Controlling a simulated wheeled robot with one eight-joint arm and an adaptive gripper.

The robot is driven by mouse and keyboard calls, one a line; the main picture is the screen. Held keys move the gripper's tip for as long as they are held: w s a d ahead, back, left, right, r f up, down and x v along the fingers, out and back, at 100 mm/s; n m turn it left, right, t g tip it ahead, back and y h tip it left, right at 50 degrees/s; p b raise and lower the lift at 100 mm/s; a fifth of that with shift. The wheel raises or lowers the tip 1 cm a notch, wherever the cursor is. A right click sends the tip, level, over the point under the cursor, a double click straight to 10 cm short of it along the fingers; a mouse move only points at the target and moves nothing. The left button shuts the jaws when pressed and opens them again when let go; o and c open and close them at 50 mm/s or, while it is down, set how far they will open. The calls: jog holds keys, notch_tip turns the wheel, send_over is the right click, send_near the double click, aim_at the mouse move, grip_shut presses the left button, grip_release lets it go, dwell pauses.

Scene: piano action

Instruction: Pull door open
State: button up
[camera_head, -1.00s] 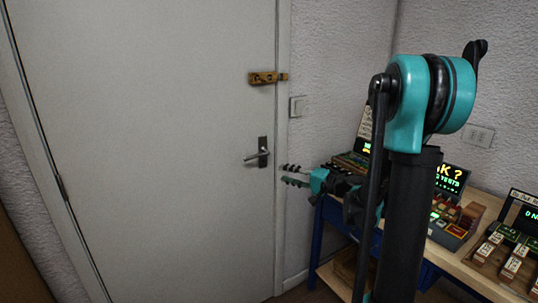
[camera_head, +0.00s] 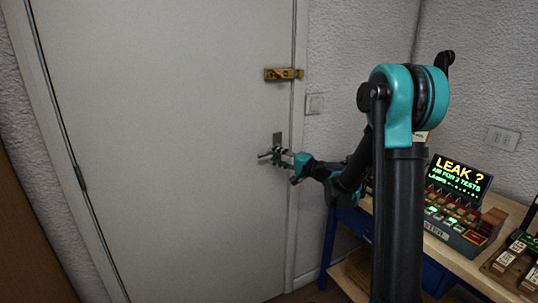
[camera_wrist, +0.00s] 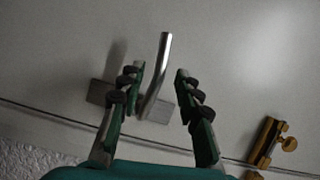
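The white door (camera_head: 170,170) fills the left of the head view and looks shut. Its metal handle (camera_head: 265,155) is partly hidden behind my gripper (camera_head: 280,158) in the head view. In the wrist view the door (camera_wrist: 250,50) lies behind the handle (camera_wrist: 164,58), a bent silver lever on a square plate. My gripper (camera_wrist: 158,76) is open, with a finger on each side of the lever. A gap shows between the lever and the right finger; the left finger is closer to it. Contact cannot be told.
A brass latch (camera_head: 283,74) is fixed at the door's right edge above the handle; it also shows in the wrist view (camera_wrist: 268,140). A light switch (camera_head: 314,103) is on the wall. A wooden bench (camera_head: 470,258) with lit consoles (camera_head: 455,205) stands at right.

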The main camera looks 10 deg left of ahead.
aim_at(269, 153)
jog(key=shift+x, duration=1.85)
jog(key=shift+c, duration=0.4)
grip_shut()
